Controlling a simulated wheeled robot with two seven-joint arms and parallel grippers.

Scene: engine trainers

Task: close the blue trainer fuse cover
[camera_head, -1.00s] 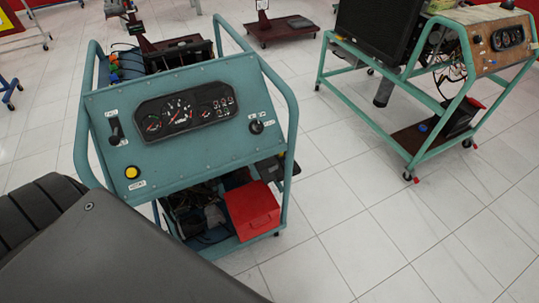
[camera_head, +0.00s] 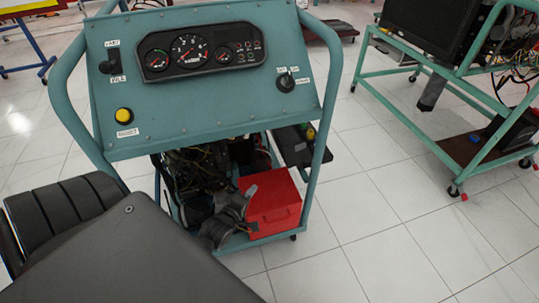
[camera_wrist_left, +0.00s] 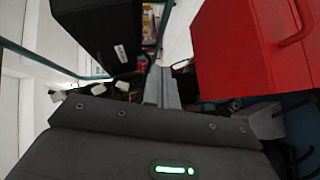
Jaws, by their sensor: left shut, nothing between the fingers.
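The blue trainer (camera_head: 205,95) is a teal frame on wheels with a sloped gauge panel. A black box-like part (camera_head: 318,158) sticks out at its right side, below the panel. It looks like the fuse box with its cover open, with a small yellow piece beside it. In the left wrist view a black lid-like part with a white label (camera_wrist_left: 95,35) stands next to small coloured pieces, likely fuses (camera_wrist_left: 149,22). My left gripper (camera_head: 250,191) is shut and empty, low in front of the trainer, left of the black part. Its grey fingers (camera_wrist_left: 162,85) point toward the gap beside it.
A red box (camera_head: 272,208) sits on the trainer's lower shelf, close beside my left gripper; it fills the upper right of the wrist view (camera_wrist_left: 240,50). Engine parts and cables (camera_head: 200,165) lie behind. A second trainer (camera_head: 455,75) stands at right, with clear tiled floor between.

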